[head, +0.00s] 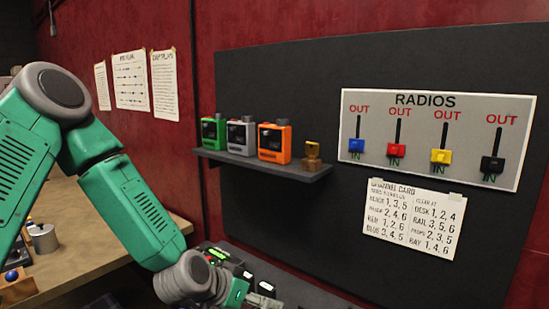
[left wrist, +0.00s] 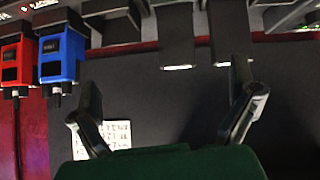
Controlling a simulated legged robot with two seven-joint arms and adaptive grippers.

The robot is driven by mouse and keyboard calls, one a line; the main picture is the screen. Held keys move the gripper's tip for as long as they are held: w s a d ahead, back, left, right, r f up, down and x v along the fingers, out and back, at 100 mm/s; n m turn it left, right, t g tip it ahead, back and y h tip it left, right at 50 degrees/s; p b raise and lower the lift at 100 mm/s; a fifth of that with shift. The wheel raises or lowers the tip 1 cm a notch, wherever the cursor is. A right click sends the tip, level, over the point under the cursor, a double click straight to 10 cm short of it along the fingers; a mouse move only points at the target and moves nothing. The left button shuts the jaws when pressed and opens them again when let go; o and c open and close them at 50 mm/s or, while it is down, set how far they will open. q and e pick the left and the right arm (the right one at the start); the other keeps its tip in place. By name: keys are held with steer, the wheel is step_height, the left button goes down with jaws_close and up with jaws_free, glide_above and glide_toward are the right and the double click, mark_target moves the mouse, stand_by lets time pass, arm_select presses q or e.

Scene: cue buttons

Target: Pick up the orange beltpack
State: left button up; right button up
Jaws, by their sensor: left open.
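The orange beltpack (head: 275,143) stands upright on a small dark wall shelf (head: 262,168) in the head view. A grey beltpack (head: 241,137) is beside it on the left, and a green one (head: 214,131) is farther left. My left gripper (head: 240,291) is low in the head view, below the shelf and apart from the orange beltpack. In the left wrist view its two fingers (left wrist: 165,108) are spread with nothing between them. The orange beltpack does not show clearly in the left wrist view. My right gripper is out of view.
A RADIOS panel (head: 500,113) with several coloured switches is on the dark board right of the shelf. A small yellow-brown item (head: 312,152) is at the shelf's right end. Blue (left wrist: 60,55) and red (left wrist: 14,62) box-like units show in the left wrist view.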

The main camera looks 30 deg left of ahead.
arm_select(q)
steer(key=w+a+r+t, duration=0.2)
steer(key=w+a+r, duration=0.1)
steer(key=r, duration=0.4)
steer(key=w+a+r+t, duration=0.2)
steer(key=w+r, duration=0.1)
steer(key=r, duration=0.5)
steer(key=t, duration=0.5)
glide_toward(270, 144)
steer(key=shift+y, duration=0.3)
steer(key=w+b, duration=0.1)
steer(key=w, duration=0.5)
steer(key=shift+w+d+f, duration=0.1)
steer(key=shift+w+f, duration=0.05)
steer(key=shift+w, duration=0.1)
steer(key=shift+w+d, duration=0.45)
steer(key=shift+w, duration=0.2)
steer(key=w, duration=0.4)
steer(key=shift+a+p, duration=0.2)
steer(key=shift+p, duration=0.1)
steer(key=shift+w+a, duration=0.15)
steer(key=shift+w, duration=0.2)
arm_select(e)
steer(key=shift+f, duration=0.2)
arm_select(q)
steer(key=shift+s+r, duration=0.1)
steer(key=shift+r, duration=0.1)
